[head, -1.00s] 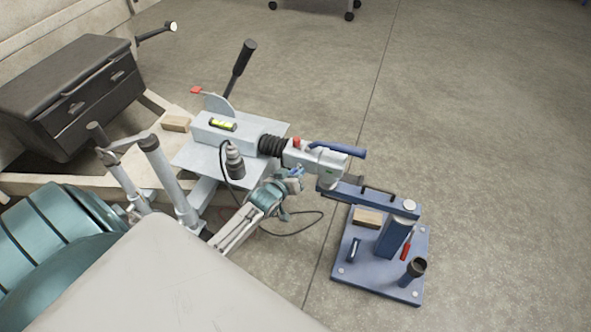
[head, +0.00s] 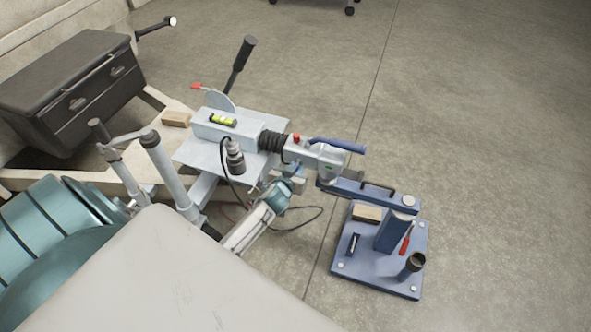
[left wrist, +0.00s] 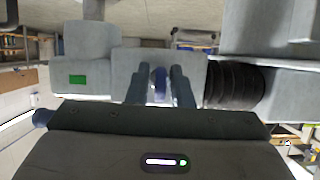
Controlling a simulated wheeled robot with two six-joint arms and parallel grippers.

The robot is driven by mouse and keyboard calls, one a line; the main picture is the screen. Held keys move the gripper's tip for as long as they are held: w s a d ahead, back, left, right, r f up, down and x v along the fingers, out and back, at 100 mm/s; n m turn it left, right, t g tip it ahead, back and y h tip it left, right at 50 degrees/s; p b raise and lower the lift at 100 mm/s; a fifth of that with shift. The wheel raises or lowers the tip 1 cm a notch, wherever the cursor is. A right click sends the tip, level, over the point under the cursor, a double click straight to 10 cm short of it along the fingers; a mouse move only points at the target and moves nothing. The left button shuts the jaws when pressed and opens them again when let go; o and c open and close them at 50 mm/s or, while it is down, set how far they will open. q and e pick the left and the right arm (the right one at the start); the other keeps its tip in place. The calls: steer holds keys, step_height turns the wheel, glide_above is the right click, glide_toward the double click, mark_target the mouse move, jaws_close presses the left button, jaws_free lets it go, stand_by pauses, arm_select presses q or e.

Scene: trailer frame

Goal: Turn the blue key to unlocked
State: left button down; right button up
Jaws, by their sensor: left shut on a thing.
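My left gripper (head: 294,171) is at the near side of the grey coupling head (head: 312,158), its arm reaching up from the lower left. In the left wrist view, the two fingers (left wrist: 160,86) are shut on the blue key (left wrist: 159,84), a narrow blue piece between them against the grey housing (left wrist: 120,70). The fingers hide part of the key, and I cannot read its lock position. A green patch (left wrist: 77,79) shows on the housing to the left of the fingers. My right gripper is not in view.
Black bellows (head: 273,144) join the coupling to the trailer frame. A blue handle (head: 338,146) and red button (head: 296,138) are on top. A blue stand (head: 378,280) supports the coupling's end.

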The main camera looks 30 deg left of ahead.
arm_select(q)
steer(key=c, duration=1.5)
jaws_free()
steer(key=v, duration=1)
steer(key=shift+s+d+r+p, duration=0.1)
steer(key=shift+s+r+p, duration=0.05)
steer(key=shift+s+p, duration=0.25)
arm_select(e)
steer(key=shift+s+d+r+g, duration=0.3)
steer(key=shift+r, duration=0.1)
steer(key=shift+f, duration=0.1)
